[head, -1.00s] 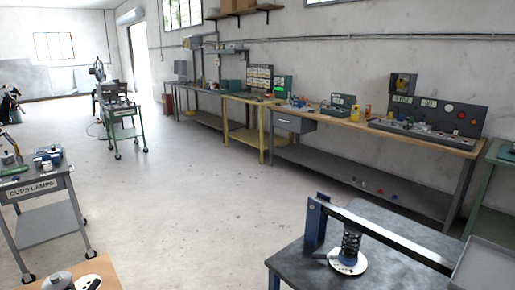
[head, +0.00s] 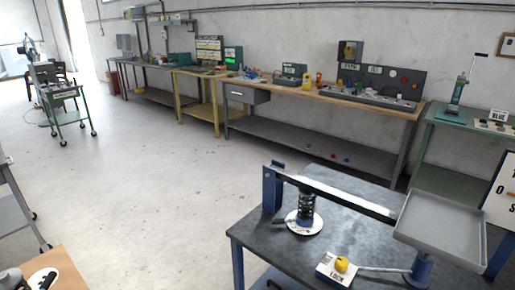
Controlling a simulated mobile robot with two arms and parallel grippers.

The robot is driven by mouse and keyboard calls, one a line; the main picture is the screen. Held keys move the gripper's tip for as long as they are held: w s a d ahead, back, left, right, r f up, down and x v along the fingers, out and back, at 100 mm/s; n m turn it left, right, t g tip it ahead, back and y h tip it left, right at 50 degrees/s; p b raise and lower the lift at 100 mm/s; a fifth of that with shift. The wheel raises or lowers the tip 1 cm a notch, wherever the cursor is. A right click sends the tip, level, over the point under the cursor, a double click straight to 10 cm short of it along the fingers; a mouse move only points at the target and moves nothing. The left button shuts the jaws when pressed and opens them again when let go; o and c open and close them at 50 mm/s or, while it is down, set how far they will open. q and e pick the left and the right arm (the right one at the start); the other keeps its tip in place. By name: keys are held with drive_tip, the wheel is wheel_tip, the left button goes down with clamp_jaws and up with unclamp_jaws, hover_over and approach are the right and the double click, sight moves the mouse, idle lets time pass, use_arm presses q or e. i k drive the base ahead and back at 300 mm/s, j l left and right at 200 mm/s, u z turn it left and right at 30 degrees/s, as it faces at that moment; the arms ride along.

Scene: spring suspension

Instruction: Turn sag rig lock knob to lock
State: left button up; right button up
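The sag rig stands on a dark-topped table (head: 262,240) at the lower right of the head view. It has a blue post (head: 272,188), a long bar (head: 345,192) and a black coil spring (head: 306,208) on a white round plate (head: 302,226). A grey tray (head: 443,222) is at the bar's right end. A yellow lock knob (head: 342,264) sits on a white block (head: 333,275) with a dark label that seems to read LOCK, near the table's front edge. A thin rod runs right from it. Neither gripper is in view.
A wooden-topped workbench (head: 385,108) with test panels lines the back wall. A green bench (head: 465,125) with a press stands at right. A green trolley (head: 70,115) is at the far left. A wooden surface corner (head: 65,265) is at lower left. The floor between is clear.

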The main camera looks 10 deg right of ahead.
sight(341, 264)
drive_tip(key=z, duration=1.25)
